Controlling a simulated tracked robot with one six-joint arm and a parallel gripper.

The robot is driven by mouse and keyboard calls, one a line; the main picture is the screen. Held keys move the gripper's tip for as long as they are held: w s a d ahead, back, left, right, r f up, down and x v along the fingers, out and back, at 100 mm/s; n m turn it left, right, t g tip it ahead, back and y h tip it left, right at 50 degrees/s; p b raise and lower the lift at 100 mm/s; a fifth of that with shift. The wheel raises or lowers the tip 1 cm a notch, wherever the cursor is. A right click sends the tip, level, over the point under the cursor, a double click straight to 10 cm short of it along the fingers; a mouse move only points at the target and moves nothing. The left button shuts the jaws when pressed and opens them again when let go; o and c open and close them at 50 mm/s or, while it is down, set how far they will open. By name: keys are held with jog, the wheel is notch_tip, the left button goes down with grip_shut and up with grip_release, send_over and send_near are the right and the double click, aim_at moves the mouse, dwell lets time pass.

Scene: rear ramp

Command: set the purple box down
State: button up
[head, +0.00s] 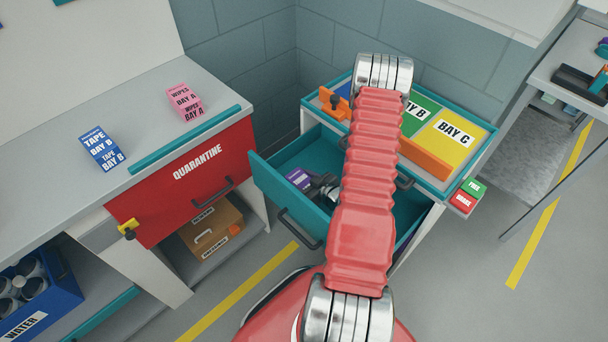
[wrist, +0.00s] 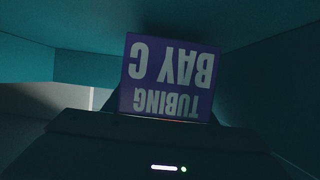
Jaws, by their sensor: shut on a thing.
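The purple box (head: 298,178) is inside the open teal drawer (head: 271,173) in the head view. My gripper (head: 314,183) reaches down into that drawer and is shut on the box. In the wrist view the purple box (wrist: 168,78) fills the middle, its label "TUBING BAY C" upside down, with teal drawer walls around it. I cannot tell whether the box touches the drawer floor. My arm hides much of the drawer.
A blue box (head: 102,148) and a pink box (head: 185,101) stand on the left counter, above a red QUARANTINE drawer (head: 190,180).

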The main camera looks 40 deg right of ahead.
aim_at(305, 174)
jog(key=shift+d, duration=0.1)
jog(key=d, duration=0.4)
jog(key=shift+d, duration=0.15)
jog(key=shift+a+f, duration=0.2)
jog(key=shift+f, duration=0.35)
jog(key=o, duration=1.2)
jog(key=shift+f, duration=0.1)
